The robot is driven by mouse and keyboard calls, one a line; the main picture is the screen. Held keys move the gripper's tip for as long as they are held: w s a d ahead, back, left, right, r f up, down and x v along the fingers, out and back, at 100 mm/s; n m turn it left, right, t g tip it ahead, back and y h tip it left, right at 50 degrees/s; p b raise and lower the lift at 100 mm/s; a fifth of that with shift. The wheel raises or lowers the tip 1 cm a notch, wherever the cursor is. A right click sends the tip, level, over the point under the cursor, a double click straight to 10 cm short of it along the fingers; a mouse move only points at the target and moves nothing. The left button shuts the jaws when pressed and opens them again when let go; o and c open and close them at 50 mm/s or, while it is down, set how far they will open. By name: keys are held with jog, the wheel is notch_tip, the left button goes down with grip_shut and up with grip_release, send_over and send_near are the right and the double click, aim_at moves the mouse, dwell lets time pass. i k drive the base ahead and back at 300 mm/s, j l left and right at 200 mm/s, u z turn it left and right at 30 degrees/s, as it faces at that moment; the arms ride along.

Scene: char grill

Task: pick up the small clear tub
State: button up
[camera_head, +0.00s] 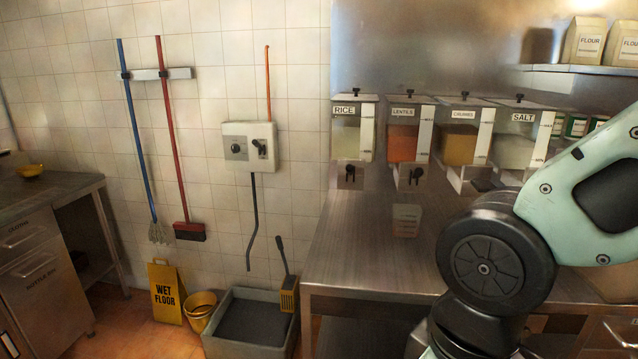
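A small clear tub (406,221) stands on the steel counter (345,255), below the lentils dispenser. It has a faint pinkish tint and looks upright. Whether it holds anything is too small to tell. My arm rises at the right of the head view, in pale green and black. My gripper is outside the frame, so its distance from the tub and its state do not show.
Rice (353,133), lentils (403,137), crumbs (461,139) and salt (521,134) dispensers hang above the counter's back. The counter around the tub looks clear. A grey bin (250,345), yellow bucket (200,312) and wet floor sign (165,293) stand on the floor at left.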

aim_at(405, 218)
jog(key=i, duration=1.05)
jog(key=j+u, duration=0.05)
